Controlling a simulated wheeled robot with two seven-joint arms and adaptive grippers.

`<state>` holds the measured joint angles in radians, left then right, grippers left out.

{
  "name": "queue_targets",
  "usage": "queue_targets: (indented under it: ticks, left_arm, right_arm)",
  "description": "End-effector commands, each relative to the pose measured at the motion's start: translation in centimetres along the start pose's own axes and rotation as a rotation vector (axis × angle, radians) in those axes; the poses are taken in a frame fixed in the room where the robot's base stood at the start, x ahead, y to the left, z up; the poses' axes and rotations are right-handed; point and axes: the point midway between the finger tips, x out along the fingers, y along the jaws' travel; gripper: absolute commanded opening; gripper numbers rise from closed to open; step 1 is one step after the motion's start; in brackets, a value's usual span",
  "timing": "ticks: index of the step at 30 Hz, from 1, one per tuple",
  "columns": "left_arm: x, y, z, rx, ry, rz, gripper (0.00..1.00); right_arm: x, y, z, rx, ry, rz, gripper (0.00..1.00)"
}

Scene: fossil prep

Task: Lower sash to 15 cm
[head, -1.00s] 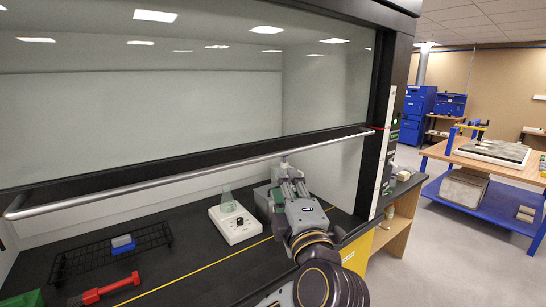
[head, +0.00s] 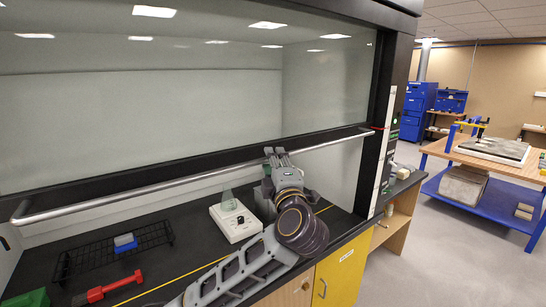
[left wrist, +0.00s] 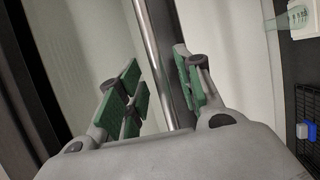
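The sash (head: 180,100) is a large glass pane with a black lower frame (head: 120,182). A metal handle bar (head: 130,190) runs along its front. The sash stands partly raised, with a gap above the dark worktop. My left gripper (head: 274,152) is at the bar, right of its middle. In the left wrist view the bar (left wrist: 153,45) runs between the spread green-padded fingers of that gripper (left wrist: 160,75), closer to the right finger. The fingers look open, with gaps at both sides of the bar. My right gripper is in neither view.
A pale strip (head: 385,150) and a red mark (head: 378,128) are on the right post. On the worktop are a white device (head: 236,222) with a glass vessel, a black rack (head: 75,260) and a red-handled tool (head: 115,288). A blue-framed bench (head: 478,200) stands at right.

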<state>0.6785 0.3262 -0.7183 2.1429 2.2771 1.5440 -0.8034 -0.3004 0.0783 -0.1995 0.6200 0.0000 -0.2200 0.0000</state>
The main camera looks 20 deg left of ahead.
Motion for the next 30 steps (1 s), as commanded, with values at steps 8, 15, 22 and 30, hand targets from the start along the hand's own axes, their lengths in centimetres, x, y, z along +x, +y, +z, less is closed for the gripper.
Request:
queue_targets:
  ticks: [8,15,22,30]
  left_arm:
    - [1.9,0.0,0.0,0.001,0.000,0.000,0.35]
    - [2.0,0.0,0.0,0.000,-0.001,-0.001,0.35]
    - [2.0,0.0,0.0,0.000,-0.001,-0.001,0.17]
    - [2.0,0.0,0.0,0.000,-0.001,-0.001,0.00]
  right_arm:
    - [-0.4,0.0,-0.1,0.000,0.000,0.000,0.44]
    - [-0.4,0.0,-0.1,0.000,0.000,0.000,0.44]
    - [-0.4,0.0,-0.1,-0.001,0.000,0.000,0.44]
    - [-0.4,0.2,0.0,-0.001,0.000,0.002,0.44]
